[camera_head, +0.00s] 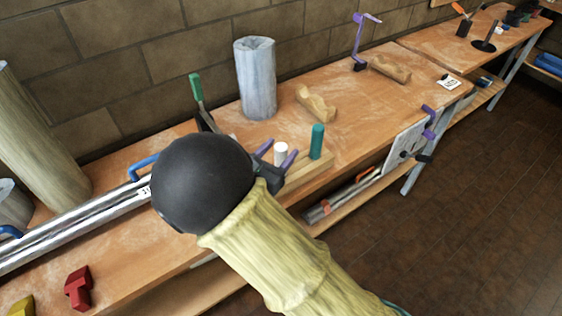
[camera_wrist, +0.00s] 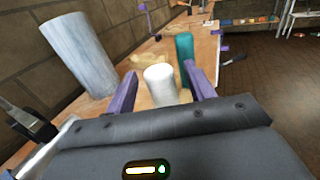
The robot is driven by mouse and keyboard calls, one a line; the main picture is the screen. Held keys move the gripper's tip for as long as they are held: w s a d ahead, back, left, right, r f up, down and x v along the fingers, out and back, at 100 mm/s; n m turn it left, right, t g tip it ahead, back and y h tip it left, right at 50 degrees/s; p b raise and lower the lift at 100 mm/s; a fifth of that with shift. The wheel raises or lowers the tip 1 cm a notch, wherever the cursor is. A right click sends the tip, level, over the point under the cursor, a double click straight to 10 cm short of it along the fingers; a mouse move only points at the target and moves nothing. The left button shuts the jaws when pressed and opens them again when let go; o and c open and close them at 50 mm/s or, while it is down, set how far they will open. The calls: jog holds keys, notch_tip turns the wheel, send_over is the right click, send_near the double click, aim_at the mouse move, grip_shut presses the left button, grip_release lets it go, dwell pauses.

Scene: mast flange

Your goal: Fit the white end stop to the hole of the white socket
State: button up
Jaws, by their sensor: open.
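A white cylinder (camera_head: 280,152), which looks like the white end stop, stands upright by a wooden block (camera_head: 309,170) on the bench. My gripper (camera_wrist: 162,84) is open, with its purple fingers on either side of the white cylinder (camera_wrist: 160,80). A gap shows between the cylinder and each finger in the wrist view. My arm and black wrist hide part of the bench in the head view. I cannot clearly make out the white socket or its hole. A small white patch with dark marks (camera_head: 145,191) shows at the end of the metal tubes, beside my wrist.
A teal cylinder (camera_head: 317,141) stands close to the right of the white one. A grey cylinder (camera_head: 256,80), a green-handled tool (camera_head: 196,88) and wooden pieces (camera_head: 316,103) are behind. Metal tubes (camera_head: 75,229) with blue clamps lie left. A red block (camera_head: 78,288) sits near the front.

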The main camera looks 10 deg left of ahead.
aim_at(284, 145)
jog(key=x, duration=0.3)
jog(key=shift+r, duration=0.1)
dwell(0.3)
grip_shut()
